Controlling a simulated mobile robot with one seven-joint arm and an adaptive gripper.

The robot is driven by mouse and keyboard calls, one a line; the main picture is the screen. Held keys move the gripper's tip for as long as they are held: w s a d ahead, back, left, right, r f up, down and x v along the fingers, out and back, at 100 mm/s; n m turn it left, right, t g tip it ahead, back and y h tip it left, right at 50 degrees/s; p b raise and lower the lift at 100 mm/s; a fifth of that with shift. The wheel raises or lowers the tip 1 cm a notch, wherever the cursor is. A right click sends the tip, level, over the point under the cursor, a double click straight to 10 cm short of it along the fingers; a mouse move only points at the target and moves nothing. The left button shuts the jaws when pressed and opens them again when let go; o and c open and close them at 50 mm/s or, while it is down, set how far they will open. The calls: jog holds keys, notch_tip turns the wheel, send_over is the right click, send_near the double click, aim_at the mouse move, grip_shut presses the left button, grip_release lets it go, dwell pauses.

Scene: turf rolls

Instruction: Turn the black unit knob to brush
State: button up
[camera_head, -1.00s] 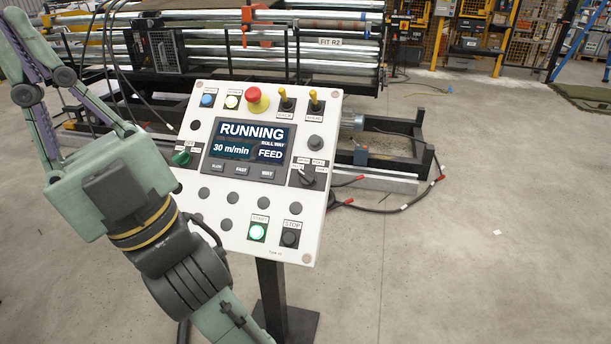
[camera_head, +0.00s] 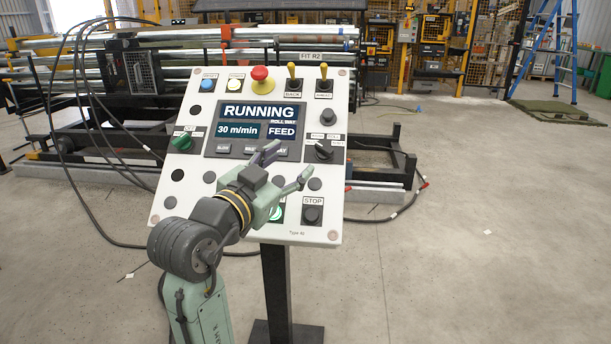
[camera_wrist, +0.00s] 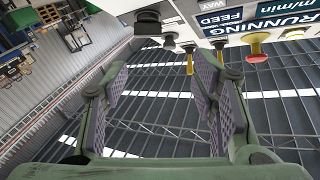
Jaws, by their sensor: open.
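The black unit knob (camera_head: 323,149) is on the right side of the white control panel (camera_head: 170,215), right of the screen, with small labels around it that I cannot read surely. Its pointer setting is unclear. My gripper (camera_head: 287,164) is open and empty in front of the panel's lower middle, its fingers pointing up and right, just below and left of the knob. It covers part of the lower buttons. In the wrist view, the black knob (camera_wrist: 148,24) juts from the panel at the top, beyond the gap between the open fingers of my gripper (camera_wrist: 160,80).
The screen (camera_head: 253,130) reads RUNNING, 30 m/min, FEED. Close by are a green knob (camera_head: 182,143), a red emergency button (camera_head: 260,74), two yellow toggles (camera_head: 292,72) and a STOP button (camera_head: 312,214).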

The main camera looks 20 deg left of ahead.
aim_at(322, 149)
jog(key=shift+m+h, duration=0.3)
jog(key=w, duration=0.3)
jog(key=w+d+p, duration=0.1)
jog(key=w, duration=0.3)
jog(key=w+d+f, duration=0.1)
jog(key=w, duration=0.2)
jog(key=shift+w+d+f, duration=0.1)
jog(key=shift+w+d, duration=0.1)
jog(key=shift+w, duration=0.2)
jog(key=shift+c, duration=0.2)
jog(key=c, duration=1.1)
